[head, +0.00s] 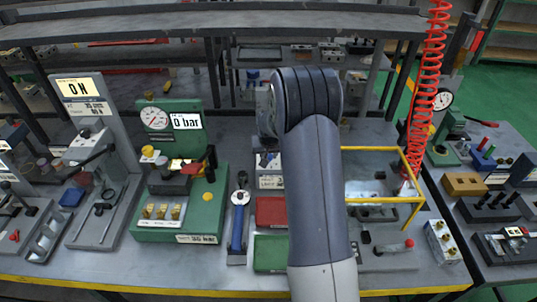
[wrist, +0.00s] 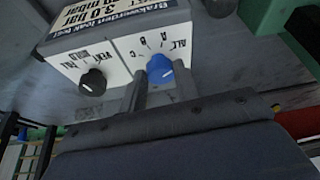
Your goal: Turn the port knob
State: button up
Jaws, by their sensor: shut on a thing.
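In the wrist view a white box (wrist: 120,52) carries two knobs on its lettered face. The blue knob (wrist: 160,66) has the marks ALL, A, B and C around it; I take it as the port knob. A black knob (wrist: 92,80) with its own lettering, partly legible as VENT, sits to its left. My gripper (wrist: 161,80) is shut on the blue knob, one finger on each side of it. The knob's lower part is hidden between the fingers. In the head view my own arm covers the gripper and the knob.
A green valve block (head: 208,200) with a gauge stands left on the bench. A blue-handled tool (head: 238,222), a red tray (head: 271,211) and a green tray (head: 270,252) lie by my arm. A yellow frame (head: 415,180) and red coiled hose (head: 424,90) stand to the right.

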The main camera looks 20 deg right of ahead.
jog(key=n+b, duration=0.1)
jog(key=n+y+b, duration=0.1)
jog(key=n+b, duration=0.1)
jog(key=shift+d+f+n, duration=0.2)
jog(key=shift+f+n, duration=0.05)
jog(key=shift+n, duration=0.05)
jog(key=n+y+b, duration=0.1)
jog(key=n+b, duration=0.1)
jog(key=b, duration=0.1)
jog(key=shift+d+n+y, duration=0.15)
jog(key=shift+n+y, duration=0.15)
jog(key=shift+r+n+b, duration=0.2)
jog(key=shift+n+b, duration=0.5)
jog(key=shift+b, duration=0.1)
jog(key=o, duration=1)
jog(key=shift+r, duration=0.1)
